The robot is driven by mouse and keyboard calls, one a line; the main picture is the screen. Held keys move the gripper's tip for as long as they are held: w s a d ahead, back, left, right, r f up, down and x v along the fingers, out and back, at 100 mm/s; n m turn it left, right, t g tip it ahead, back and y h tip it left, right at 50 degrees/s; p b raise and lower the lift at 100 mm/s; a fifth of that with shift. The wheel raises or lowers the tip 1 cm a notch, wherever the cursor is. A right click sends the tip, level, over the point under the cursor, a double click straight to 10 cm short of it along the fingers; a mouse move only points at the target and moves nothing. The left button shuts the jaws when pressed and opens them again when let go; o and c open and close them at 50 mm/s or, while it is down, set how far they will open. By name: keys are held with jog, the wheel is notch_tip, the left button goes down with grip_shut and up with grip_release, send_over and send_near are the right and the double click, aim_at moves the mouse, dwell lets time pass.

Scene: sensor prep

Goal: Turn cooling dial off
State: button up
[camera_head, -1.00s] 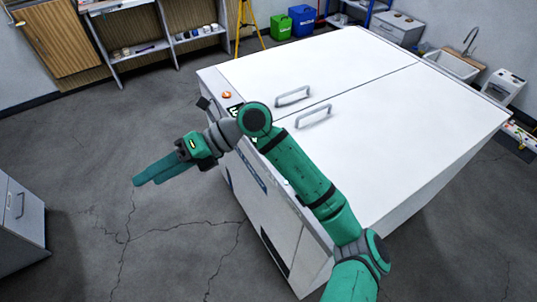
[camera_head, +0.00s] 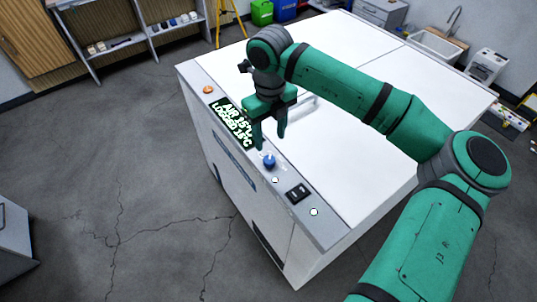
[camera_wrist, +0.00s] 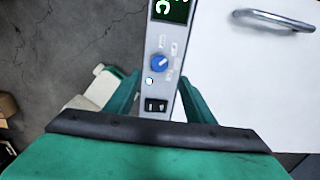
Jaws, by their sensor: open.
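The cooling dial is a small blue knob (camera_head: 269,160) on the grey control strip along the near edge of a large white chest unit (camera_head: 347,170). It also shows in the wrist view as a round blue knob (camera_wrist: 159,63) with a pale pointer mark and small labels beside it. My gripper (camera_head: 268,145) is pointed down just above the dial with its fingers apart. I cannot tell whether a finger touches the dial.
A green-lettered display (camera_head: 232,122) reads about "AIR 15°C" and "LOGGED 16°C". An orange button (camera_head: 208,89), a black rocker switch (camera_head: 298,192) and small white round lights share the strip. A lid handle (camera_wrist: 275,20) rises nearby.

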aim_at(269, 159)
notch_tip(269, 159, down, 8)
jog(key=shift+f, duration=0.9)
jog(key=c, duration=1.1)
jog(key=shift+o, duration=0.2)
